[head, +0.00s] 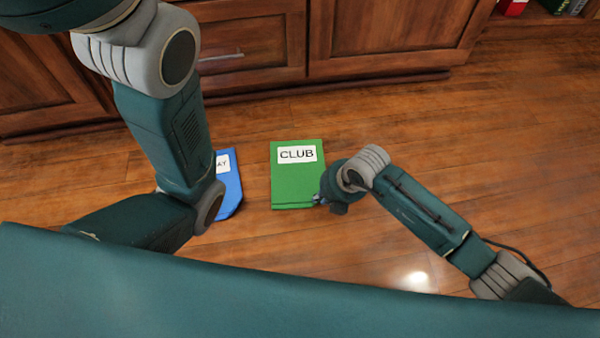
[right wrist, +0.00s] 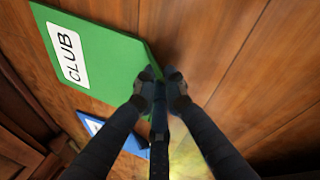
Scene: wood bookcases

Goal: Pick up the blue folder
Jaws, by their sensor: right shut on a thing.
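The blue folder (head: 231,189) lies on the wood floor, partly hidden behind my left arm in the head view. Only the end of its white label shows there. In the right wrist view a part of the blue folder (right wrist: 133,145) shows below the green one, partly covered by my gripper finger. A green folder (head: 297,182) labelled CLUB is just right of the blue one. My right gripper (head: 319,200) is shut on the green folder's lower right edge, as the right wrist view (right wrist: 160,78) also shows. My left gripper is out of view.
Wooden cabinets (head: 395,28) with drawers and doors stand along the back. A shelf with a red item (head: 512,6) is at the far top right. The floor (head: 480,140) to the right of the folders is clear.

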